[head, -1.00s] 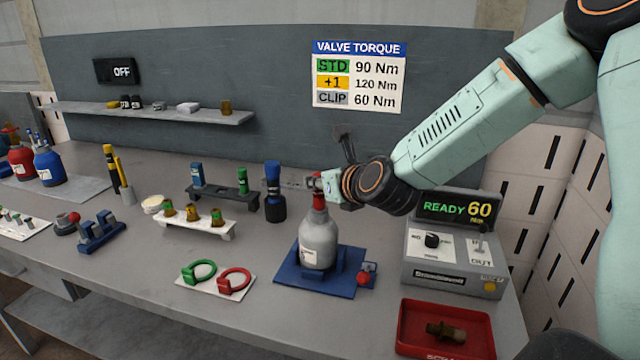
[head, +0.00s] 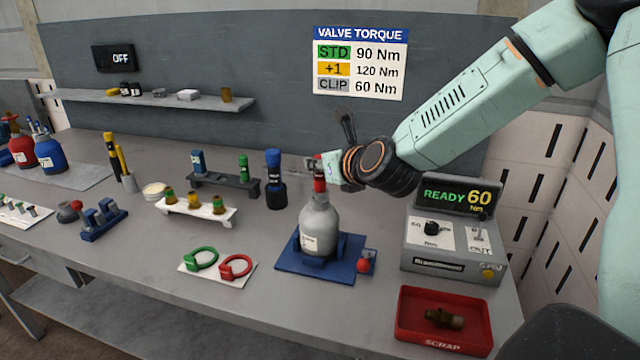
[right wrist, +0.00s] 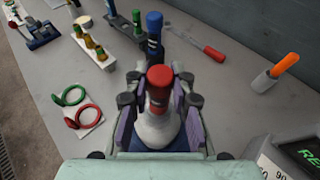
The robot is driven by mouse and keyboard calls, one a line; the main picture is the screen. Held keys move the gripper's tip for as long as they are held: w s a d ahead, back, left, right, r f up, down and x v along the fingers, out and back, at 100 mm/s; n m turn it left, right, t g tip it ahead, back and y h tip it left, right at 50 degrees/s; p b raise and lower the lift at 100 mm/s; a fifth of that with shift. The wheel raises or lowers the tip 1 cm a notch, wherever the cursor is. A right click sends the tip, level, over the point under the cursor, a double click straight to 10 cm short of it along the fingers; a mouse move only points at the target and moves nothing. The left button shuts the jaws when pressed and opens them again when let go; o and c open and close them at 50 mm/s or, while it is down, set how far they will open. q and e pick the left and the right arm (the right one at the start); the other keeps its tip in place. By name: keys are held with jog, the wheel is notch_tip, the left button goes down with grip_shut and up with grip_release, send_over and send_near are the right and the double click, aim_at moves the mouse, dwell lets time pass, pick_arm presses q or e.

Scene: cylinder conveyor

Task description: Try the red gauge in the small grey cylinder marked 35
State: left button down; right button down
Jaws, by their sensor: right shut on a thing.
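The small grey cylinder (head: 320,228) stands upright on a blue base plate (head: 288,262); its label is too small to read. My right gripper (head: 326,172) is shut on the red gauge (head: 319,183), which is upright directly over the cylinder's neck. The gauge's lower end meets the neck, but I cannot tell how deep it sits. In the right wrist view, the red gauge (right wrist: 160,88) is between the fingers of my right gripper (right wrist: 158,100), with the cylinder's pale shoulder (right wrist: 157,130) below. My left gripper is not in view.
A green ring and a red ring (head: 236,266) lie on a white plate to the left. A blue-topped bottle (head: 275,180) stands behind. The torque box (head: 452,245) and red scrap tray (head: 402,325) are to the right.

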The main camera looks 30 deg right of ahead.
jog(key=shift+r+p, duration=1.9)
jog(key=shift+r, duration=1.2)
jog(key=shift+f, duration=0.1)
